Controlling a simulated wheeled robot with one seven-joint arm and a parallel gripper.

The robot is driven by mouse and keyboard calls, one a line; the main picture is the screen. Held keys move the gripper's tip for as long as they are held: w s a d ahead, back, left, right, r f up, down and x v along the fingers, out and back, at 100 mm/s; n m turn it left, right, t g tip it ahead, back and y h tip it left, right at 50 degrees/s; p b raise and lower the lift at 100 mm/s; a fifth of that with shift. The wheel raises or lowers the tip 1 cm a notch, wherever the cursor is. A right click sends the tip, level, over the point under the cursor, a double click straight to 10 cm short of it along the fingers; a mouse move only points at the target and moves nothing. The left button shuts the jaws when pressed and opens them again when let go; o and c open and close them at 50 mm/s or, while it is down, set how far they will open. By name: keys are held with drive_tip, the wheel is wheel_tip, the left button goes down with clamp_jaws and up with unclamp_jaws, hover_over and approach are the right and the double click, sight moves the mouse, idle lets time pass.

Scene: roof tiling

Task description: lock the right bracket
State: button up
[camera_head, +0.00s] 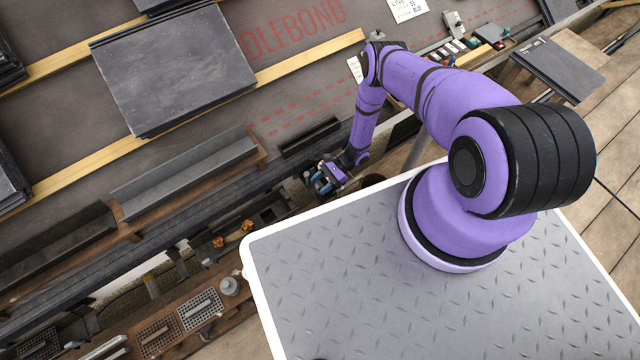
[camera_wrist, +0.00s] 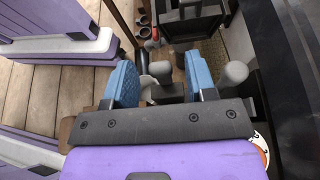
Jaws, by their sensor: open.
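My gripper (camera_head: 325,182) hangs beside the dark gutter line, left of my base in the head view. In the wrist view its two blue fingers (camera_wrist: 160,66) are apart. Rounded grey knob-like parts show there, one between the fingers (camera_wrist: 161,71) and one just right of the right finger (camera_wrist: 235,72). I cannot tell whether either belongs to the right bracket. Nothing is clearly held. In the head view, two orange pieces (camera_head: 232,234) sit on dark fittings below the gutter, left of my gripper. The right bracket cannot be singled out with certainty; my gripper hides part of that area.
Grey gutter lengths (camera_head: 185,172) lie on the roof edge. A stack of dark slates (camera_head: 172,68) rests on the battens above. A wooden shelf with grated trays (camera_head: 200,308) is at lower left. Small tools lie at upper right. Wooden planks (camera_head: 622,150) are at right.

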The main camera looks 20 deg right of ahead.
drive_tip(key=shift+a, duration=0.15)
drive_tip(key=shift+c, duration=0.5)
drive_tip(key=c, duration=0.8)
